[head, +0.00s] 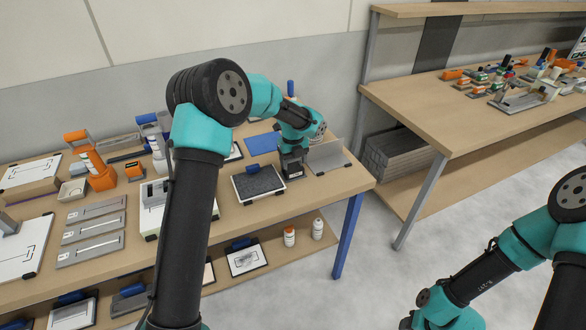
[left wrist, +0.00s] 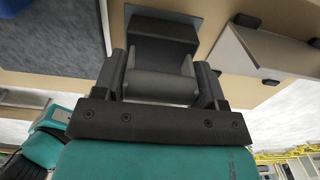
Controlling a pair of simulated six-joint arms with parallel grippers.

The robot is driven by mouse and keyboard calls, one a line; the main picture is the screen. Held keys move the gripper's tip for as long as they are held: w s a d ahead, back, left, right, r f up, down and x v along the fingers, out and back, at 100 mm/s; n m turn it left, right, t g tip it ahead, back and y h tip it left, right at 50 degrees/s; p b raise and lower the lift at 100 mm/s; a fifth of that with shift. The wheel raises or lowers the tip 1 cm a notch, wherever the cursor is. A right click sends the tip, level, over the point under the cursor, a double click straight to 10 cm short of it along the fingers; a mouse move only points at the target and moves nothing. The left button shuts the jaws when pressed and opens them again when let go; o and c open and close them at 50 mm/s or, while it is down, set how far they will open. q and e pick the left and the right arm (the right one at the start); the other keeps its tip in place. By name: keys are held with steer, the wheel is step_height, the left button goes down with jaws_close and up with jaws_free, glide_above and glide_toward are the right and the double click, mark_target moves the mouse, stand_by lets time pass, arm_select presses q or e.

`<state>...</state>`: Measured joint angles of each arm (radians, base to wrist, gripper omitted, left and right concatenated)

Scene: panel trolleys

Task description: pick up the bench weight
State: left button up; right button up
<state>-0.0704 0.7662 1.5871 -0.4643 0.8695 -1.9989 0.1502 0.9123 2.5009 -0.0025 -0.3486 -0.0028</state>
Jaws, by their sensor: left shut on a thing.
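My left gripper (head: 291,156) is at the right part of the left bench, just right of a dark speckled panel. In the left wrist view, its two fingers (left wrist: 162,80) are closed on the light grey, rounded handle of the bench weight (left wrist: 164,42). The weight's dark grey block shows beyond the handle, over a grey plate. In the head view, the weight is a small dark block (head: 292,171) under the gripper; whether it touches the surface is hard to tell. My right arm comes in from the right, and its gripper is out of the frame.
The speckled panel (head: 258,184) and a grey plate (head: 326,157) lie close on either side of the left gripper. A blue mat (head: 262,143) lies behind. Orange holders (head: 98,168) and trays fill the bench's left side. A second bench (head: 440,107) stands at right.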

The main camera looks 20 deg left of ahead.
arm_select(q)
steer(key=shift+r, duration=0.1)
jaws_close()
steer(key=shift+w+r, duration=0.1)
steer(key=shift+r, duration=0.05)
steer(key=shift+r, duration=1.4)
steer(key=shift+s+d+r, duration=0.1)
steer(key=shift+s+r, duration=0.1)
steer(key=shift+r, duration=0.05)
steer(key=s+d, duration=0.2)
steer(key=s, duration=0.5)
steer(key=s+d+r, duration=0.1)
steer(key=s+d, duration=0.2)
steer(key=s, duration=0.4)
steer(key=shift+s+d+r, duration=0.15)
steer(key=shift+s+d, duration=0.1)
steer(key=shift+s, duration=0.1)
steer(key=shift+r, duration=0.1)
steer(key=shift+r, duration=1.9)
